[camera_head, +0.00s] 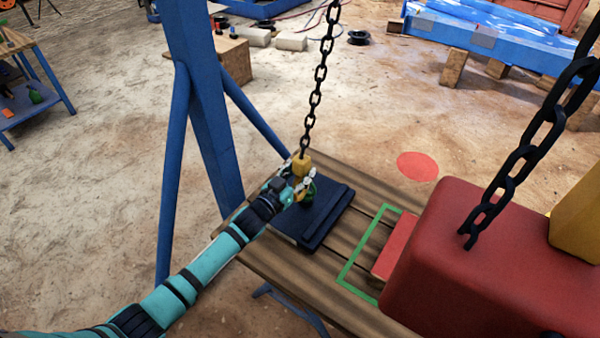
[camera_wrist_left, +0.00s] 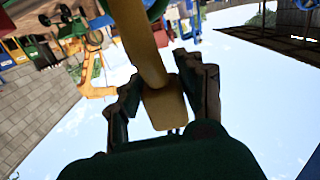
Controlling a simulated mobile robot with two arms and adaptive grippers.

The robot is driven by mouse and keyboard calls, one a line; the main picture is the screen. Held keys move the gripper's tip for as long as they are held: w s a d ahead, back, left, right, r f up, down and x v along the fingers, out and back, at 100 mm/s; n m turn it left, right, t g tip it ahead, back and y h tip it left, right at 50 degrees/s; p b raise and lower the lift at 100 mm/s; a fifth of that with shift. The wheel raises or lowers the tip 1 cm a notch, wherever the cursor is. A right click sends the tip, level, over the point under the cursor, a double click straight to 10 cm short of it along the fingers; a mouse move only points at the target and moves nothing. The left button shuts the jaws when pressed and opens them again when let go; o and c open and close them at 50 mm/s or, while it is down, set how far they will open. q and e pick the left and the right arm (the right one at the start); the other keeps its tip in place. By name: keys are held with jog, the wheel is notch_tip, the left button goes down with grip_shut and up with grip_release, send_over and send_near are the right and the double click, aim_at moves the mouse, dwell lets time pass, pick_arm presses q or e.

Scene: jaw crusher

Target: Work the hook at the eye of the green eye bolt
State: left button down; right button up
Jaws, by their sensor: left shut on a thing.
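A yellow hook (camera_head: 302,164) hangs on a dark chain (camera_head: 317,90) over a dark blue plate (camera_head: 318,212) that lies on a wooden table. My left gripper (camera_head: 303,184) is shut on the hook, low over the plate. In the left wrist view the yellow hook (camera_wrist_left: 142,45) runs between my two fingers (camera_wrist_left: 166,100). The green eye bolt (camera_head: 310,191) shows partly behind the gripper, at the plate. A green curved part is at the top edge of the wrist view. I cannot tell whether the hook is in the eye. My right gripper is not in view.
The wooden table (camera_head: 340,170) carries a green outlined frame (camera_head: 352,262) and a red piece (camera_head: 395,248). A large red block (camera_head: 490,270) with a second chain (camera_head: 520,150) fills the right. A blue post (camera_head: 200,110) stands behind my left arm.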

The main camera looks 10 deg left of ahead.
aim_at(306, 159)
pick_arm(q)
jog(key=shift+w+r, duration=0.1)
jog(key=shift+r, duration=0.2)
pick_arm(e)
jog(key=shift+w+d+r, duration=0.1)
pick_arm(q)
jog(key=shift+w+d+r, duration=0.2)
jog(key=shift+w+r, duration=0.15)
jog(key=shift+w, duration=0.05)
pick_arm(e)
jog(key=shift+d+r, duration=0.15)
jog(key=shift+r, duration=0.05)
pick_arm(q)
jog(key=shift+r+p, duration=0.1)
jog(key=shift+p, duration=0.2)
jog(key=shift+w+d+r, duration=0.1)
jog(key=shift+w+r, duration=0.1)
jog(key=shift+r, duration=0.1)
jog(key=shift+w+d+r+p, duration=0.1)
jog(key=shift+w+r+p, duration=0.15)
jog(key=shift+r+p, duration=0.2)
jog(key=shift+f, duration=0.1)
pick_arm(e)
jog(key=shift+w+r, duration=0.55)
